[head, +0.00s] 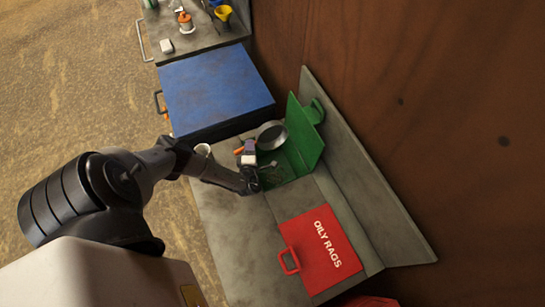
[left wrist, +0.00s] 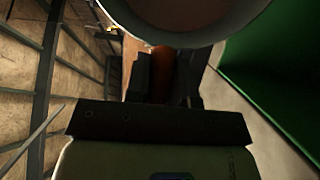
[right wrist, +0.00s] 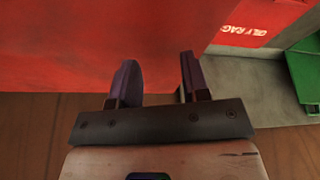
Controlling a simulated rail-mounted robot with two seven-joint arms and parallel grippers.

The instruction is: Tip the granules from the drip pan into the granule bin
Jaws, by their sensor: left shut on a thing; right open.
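The round metal drip pan (head: 271,135) is held up at the green granule bin (head: 306,136), strongly tilted. My left gripper (head: 247,158) is shut on the pan's orange handle (left wrist: 162,62). In the left wrist view the pan (left wrist: 200,18) fills the top, with the green bin (left wrist: 270,60) to its right. Grey speckled material shows low inside the bin in the head view; I cannot tell whether granules are still in the pan. My right gripper (right wrist: 155,80) is open and empty, in front of a large red surface (right wrist: 70,45).
A red OILY RAGS box (head: 322,250) with a handle stands on the grey bench to the front of the bin. A blue box (head: 215,88) lies behind it. A grey tray (head: 195,38) with small bottles and a yellow funnel (head: 223,13) is farther back. A wooden wall is at right.

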